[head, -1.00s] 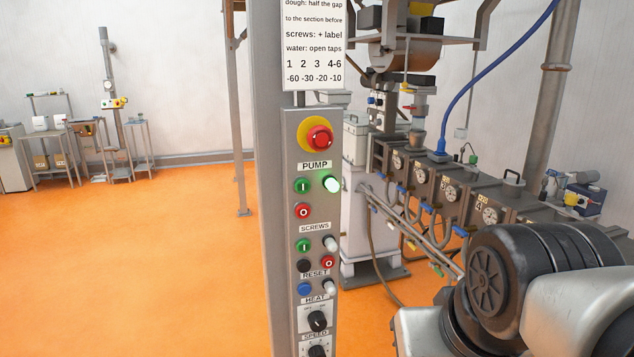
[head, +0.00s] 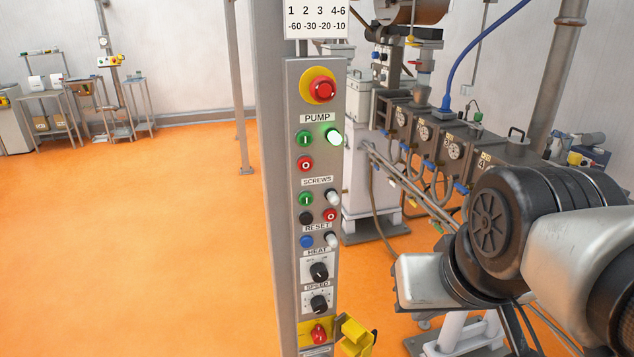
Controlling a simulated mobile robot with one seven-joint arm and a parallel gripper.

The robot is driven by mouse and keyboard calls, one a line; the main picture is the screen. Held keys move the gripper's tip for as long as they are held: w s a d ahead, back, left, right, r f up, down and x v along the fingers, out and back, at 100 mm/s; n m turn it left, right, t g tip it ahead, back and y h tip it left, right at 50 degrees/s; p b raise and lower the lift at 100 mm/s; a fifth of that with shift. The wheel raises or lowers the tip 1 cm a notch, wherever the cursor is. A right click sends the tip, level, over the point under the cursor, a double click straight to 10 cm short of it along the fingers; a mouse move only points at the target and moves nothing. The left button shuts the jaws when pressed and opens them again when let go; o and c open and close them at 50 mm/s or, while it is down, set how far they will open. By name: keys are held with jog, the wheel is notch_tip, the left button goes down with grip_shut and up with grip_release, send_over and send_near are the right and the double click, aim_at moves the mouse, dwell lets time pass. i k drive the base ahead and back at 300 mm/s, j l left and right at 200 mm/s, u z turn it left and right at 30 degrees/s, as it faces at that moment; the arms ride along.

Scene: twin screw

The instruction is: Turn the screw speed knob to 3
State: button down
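The speed knob (head: 319,303) is a black round knob on a small white scale plate, under the SPEED label near the bottom of the grey control panel (head: 292,200). The scale marks and the pointer are too small to read. A similar black heat knob (head: 319,271) sits just above it. My arm's dark and silver links fill the right side of the head view. I cannot make out my gripper or its fingers in this view.
A red rotary switch (head: 318,333) on a yellow plate sits below the speed knob. A yellow blocky part (head: 355,338) juts out beside it; I cannot tell what it belongs to. Red emergency stop (head: 323,90) is at the panel's top. Orange floor (head: 150,250) is clear on the left.

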aim_at(319, 304)
jog(key=u, duration=0.45)
jog(key=i+j+z, duration=0.2)
jog(key=j+z, duration=0.15)
jog(key=i+j+z, duration=0.1)
jog(key=j+z, duration=0.3)
jog(key=j, duration=0.15)
jog(key=j+z, duration=0.35)
jog(key=j, duration=0.15)
